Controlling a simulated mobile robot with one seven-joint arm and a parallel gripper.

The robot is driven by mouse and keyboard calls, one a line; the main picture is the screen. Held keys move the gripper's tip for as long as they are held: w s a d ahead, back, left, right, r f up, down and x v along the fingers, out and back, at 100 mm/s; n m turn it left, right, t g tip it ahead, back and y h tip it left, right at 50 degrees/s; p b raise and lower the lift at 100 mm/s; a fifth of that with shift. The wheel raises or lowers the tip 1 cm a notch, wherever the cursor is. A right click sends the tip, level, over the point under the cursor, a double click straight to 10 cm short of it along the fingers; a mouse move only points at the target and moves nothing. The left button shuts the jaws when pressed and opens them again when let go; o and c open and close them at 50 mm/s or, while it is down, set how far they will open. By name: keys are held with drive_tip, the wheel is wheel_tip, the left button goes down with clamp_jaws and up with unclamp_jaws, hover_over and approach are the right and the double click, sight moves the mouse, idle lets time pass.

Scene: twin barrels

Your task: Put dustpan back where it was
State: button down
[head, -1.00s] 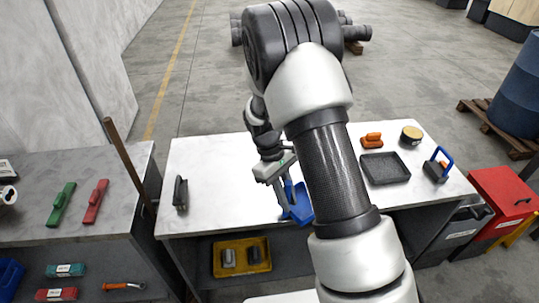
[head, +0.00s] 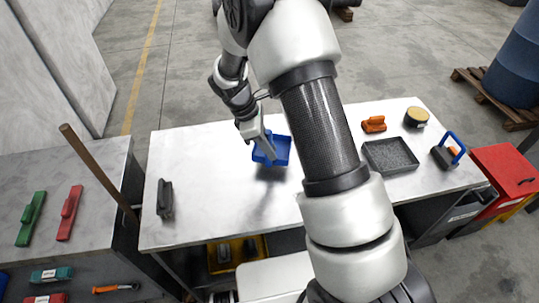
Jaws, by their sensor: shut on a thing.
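The blue dustpan (head: 281,150) is above or on the white table, left of my arm. A shadow shows on the table just below it. Whether it touches the tabletop I cannot tell. My gripper (head: 262,146) is shut on the dustpan. Its fingertips and the handle are partly hidden by the wrist.
On the table (head: 215,190) are a dark brush (head: 165,199) at left, and a grey tray (head: 390,156), orange tool (head: 373,124), round tin (head: 416,117) and blue-handled tool (head: 447,151) at right. The left and middle tabletop is mostly clear. A brown pole (head: 100,174) stands left.

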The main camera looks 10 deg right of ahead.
drive_tip(key=shift+f, duration=1.9)
drive_tip(key=c, duration=1.7)
unclamp_jaws()
drive_tip(key=shift+o, duration=0.2)
wheel_tip(320, 180, up, 18)
drive_tip(key=s+a+r+m+y, duration=0.1)
drive_tip(key=s+a+m, duration=0.1)
drive_tip(key=a+m, duration=0.1)
drive_tip(key=s+d+r+m+t+y, duration=0.1)
drive_tip(key=s+d+r+m+t, duration=0.1)
drive_tip(key=s+r+m, duration=0.4)
drive_tip(key=s+d+r+m+t+y, duration=0.2)
drive_tip(key=s+r+m, duration=0.4)
drive_tip(key=s, duration=0.8)
drive_tip(key=shift+s+d+r+m+t, duration=0.2)
drive_tip(key=shift+s+d+m+t, duration=0.25)
drive_tip(key=shift+t, duration=0.75)
